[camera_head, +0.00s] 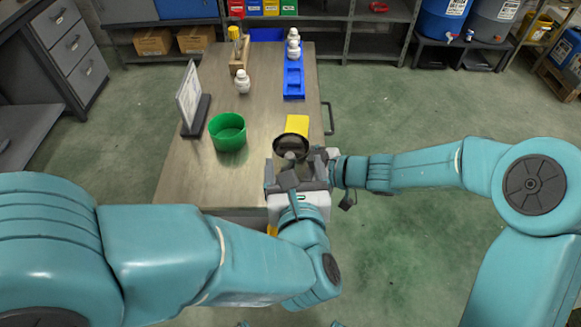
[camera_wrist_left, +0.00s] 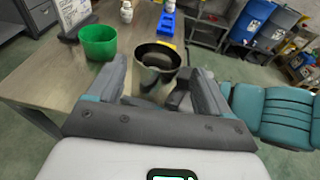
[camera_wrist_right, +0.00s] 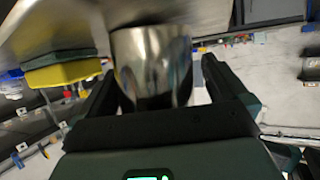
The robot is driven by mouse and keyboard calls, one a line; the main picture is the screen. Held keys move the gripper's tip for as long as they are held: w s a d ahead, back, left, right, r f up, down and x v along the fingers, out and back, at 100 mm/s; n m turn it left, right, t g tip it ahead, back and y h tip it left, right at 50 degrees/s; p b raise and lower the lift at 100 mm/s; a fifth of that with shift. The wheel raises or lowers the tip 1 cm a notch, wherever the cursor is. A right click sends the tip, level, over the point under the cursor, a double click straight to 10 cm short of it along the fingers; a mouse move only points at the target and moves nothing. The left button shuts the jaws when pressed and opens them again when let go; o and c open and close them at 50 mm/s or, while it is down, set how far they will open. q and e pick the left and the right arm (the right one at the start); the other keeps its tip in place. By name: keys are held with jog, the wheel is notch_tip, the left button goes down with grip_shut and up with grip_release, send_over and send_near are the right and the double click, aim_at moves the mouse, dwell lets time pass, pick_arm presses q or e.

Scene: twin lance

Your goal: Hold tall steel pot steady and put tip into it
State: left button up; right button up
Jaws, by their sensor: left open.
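The tall steel pot (camera_head: 291,146) stands at the table's near right edge, its dark open mouth facing up. It shows between my left fingers in the left wrist view (camera_wrist_left: 157,62) and between my right fingers in the right wrist view (camera_wrist_right: 152,62). My left gripper (camera_head: 292,172) is open in front of the pot, with nothing in its jaws that I can see. My right gripper (camera_wrist_right: 160,78) has its fingers apart around the pot, with a gap at the right finger. White pieces stand on the table (camera_head: 243,82) and at the blue tray (camera_head: 293,80); I cannot tell which is the tip.
A green bin (camera_head: 228,132) stands left of the pot and a yellow block (camera_head: 297,124) just behind it. A sign (camera_head: 189,95) stands at the table's left edge. A wooden holder (camera_head: 239,58) is at the back. The table's middle is clear.

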jog(key=v, duration=1.2)
jog(key=shift+r, duration=0.15)
jog(key=shift+s, duration=0.1)
